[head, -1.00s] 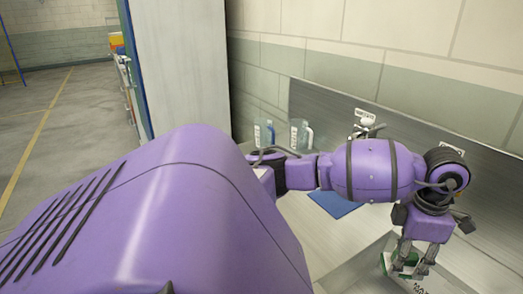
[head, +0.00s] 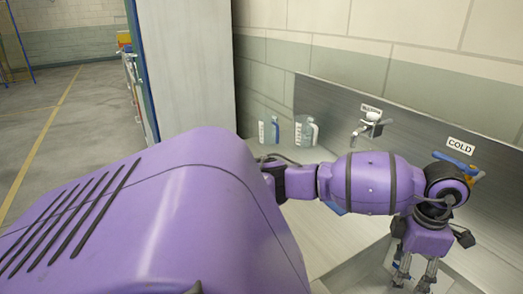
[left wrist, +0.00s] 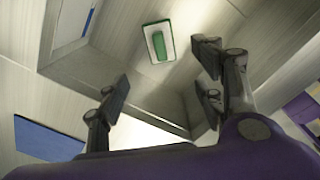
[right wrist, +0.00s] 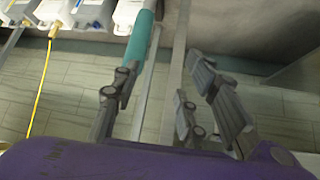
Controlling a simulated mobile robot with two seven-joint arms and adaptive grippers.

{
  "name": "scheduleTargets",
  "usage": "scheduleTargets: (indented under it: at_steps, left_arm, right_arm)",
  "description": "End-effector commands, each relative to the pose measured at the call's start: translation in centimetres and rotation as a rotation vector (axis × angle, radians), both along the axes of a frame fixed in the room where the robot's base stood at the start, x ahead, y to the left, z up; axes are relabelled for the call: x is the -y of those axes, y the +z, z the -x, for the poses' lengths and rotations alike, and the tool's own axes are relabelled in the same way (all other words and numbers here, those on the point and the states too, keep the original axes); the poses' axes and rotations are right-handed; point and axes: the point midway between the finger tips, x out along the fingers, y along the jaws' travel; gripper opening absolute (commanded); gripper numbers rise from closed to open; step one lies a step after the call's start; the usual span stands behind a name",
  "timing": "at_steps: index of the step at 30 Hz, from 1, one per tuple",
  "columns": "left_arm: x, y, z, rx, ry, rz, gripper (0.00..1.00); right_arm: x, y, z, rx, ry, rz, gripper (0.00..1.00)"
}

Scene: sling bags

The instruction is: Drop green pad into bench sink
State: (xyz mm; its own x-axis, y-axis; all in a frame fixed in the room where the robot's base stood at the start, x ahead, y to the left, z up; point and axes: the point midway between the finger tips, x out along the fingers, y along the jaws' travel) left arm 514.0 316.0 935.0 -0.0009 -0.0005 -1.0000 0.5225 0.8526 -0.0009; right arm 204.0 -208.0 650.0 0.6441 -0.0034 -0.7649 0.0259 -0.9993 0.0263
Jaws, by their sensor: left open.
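The green pad (left wrist: 153,51) is a green rectangle with a white border and a raised green middle. It lies inside the bench sink (left wrist: 80,64) in the left wrist view, apart from my fingers. The sink (head: 358,268) also shows in part at the lower right of the head view, where I cannot make out the pad. My left gripper (head: 415,278) is open and empty above the sink; its spread fingers (left wrist: 163,80) show in the left wrist view. My right gripper (right wrist: 163,82) has its fingers apart, with nothing seen between them, away from the sink.
A blue flat piece (left wrist: 48,139) lies on the bench beside the sink. Two clear jugs (head: 268,131) (head: 305,131) stand at the back left of the bench. Taps stick out from the metal backsplash, one (head: 370,122) at the middle and one under a COLD label (head: 461,145).

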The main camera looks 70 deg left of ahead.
Motion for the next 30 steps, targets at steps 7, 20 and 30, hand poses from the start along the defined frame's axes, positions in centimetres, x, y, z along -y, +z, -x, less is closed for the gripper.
scheduleTargets:
  at_steps: [7,20,30]
  left_arm:
    - [0.0,0.3,0.0,0.001,0.0,-0.001,0.62]
    - [0.0,8.4,-0.1,0.005,-0.001,-0.002,0.62]
    - [0.0,11.9,0.0,0.0,0.0,0.0,0.62]
  right_arm:
    - [0.2,-0.3,0.6,-0.011,0.001,0.002,0.4]
    - [0.0,-0.1,0.2,-0.004,0.0,0.0,0.4]
    - [0.0,-0.1,0.2,-0.003,-0.001,-0.001,0.4]
